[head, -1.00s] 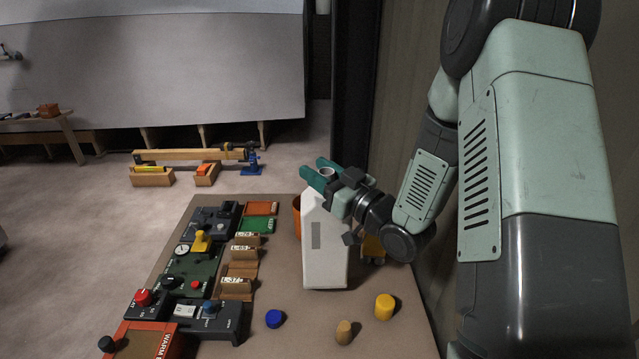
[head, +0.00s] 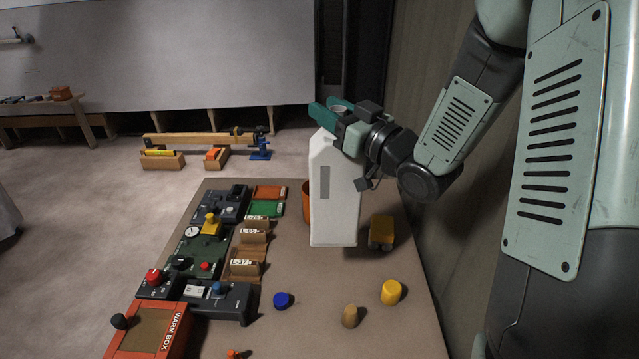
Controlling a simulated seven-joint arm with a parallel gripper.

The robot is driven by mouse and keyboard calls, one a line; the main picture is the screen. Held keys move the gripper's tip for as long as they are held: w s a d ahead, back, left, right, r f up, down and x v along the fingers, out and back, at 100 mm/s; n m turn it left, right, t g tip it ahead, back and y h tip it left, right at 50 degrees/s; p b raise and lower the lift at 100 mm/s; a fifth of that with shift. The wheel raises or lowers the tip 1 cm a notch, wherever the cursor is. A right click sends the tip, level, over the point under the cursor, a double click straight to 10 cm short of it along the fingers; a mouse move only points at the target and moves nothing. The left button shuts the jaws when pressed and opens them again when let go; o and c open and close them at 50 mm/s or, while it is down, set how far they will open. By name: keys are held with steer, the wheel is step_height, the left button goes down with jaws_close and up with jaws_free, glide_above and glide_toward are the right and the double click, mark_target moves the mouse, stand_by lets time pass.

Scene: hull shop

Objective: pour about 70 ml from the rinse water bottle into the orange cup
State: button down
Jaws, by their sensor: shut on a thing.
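A tall white bottle (head: 334,205) with a grey patch on its side is in the middle of the head view. My gripper (head: 334,112) has its green fingers shut around the bottle's neck. The inside of the cup and any water level are hidden.
A yellow block (head: 381,233) stands right of the bottle. Blue (head: 283,300), tan (head: 350,316) and yellow (head: 391,292) pieces stand nearer. Control boxes and card holders (head: 249,250) line the table's left side. A warm box (head: 150,335) is at front left. A wall rises at right.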

steer(key=shift+r, duration=0.65)
steer(key=shift+w+d+f+m+t+h, duration=0.15)
steer(key=shift+w+f+m+t+h, duration=0.1)
steer(key=shift+w, duration=0.2)
steer(key=shift+w+d+f+m+t+h, duration=0.15)
steer(key=shift+w+t+h, duration=0.1)
steer(key=shift+w, duration=0.2)
steer(key=w+d+m+t+h, duration=0.5)
steer(key=w+m+h, duration=0.3)
steer(key=w+h, duration=0.4)
steer(key=shift+h, duration=0.5)
steer(key=shift+s+d+f, duration=0.1)
steer(key=shift+s+f, duration=0.1)
steer(key=shift+f, duration=0.65)
steer(key=shift+s+a+f, duration=0.1)
steer(key=shift+s+f, duration=0.15)
steer(key=shift+f, duration=0.65)
steer(key=shift+s+d+f, duration=0.1)
steer(key=shift+s+f, duration=0.1)
steer(key=shift+f, duration=0.65)
